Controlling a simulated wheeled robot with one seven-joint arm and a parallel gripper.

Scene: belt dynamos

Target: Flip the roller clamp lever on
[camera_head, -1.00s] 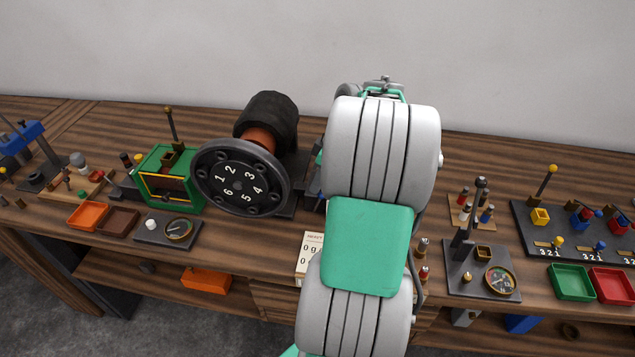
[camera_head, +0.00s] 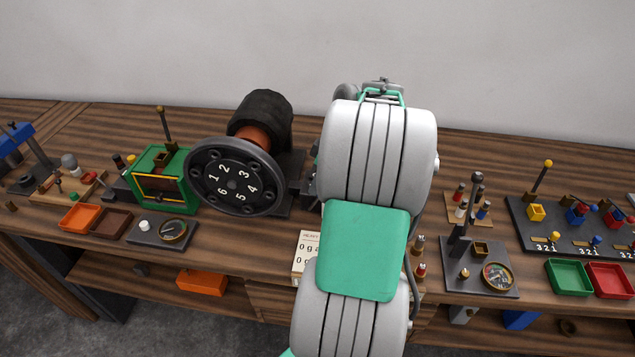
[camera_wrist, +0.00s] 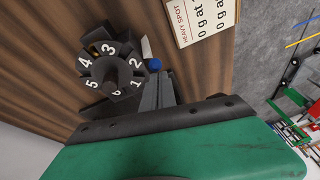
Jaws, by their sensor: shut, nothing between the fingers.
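My gripper (camera_wrist: 158,82) shows in the wrist view as grey fingers beyond a dark bar and green body. The fingers are shut, with nothing seen between them. Just past their tips is a small blue knob (camera_wrist: 153,65) with a pale strip beside it. It may be the roller clamp lever, but its shape is mostly hidden and I cannot tell whether the fingers touch it. A small dark numbered wheel (camera_wrist: 112,72) stands left of the fingers. In the head view my own arm hides the gripper and this spot.
In the head view a large numbered wheel (camera_head: 237,182) with a black roller (camera_head: 262,117) stands left of my arm. A printed card (camera_head: 306,256) lies near the bench's front edge. Gauge stands (camera_head: 482,271) and trays (camera_head: 569,277) are to the right.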

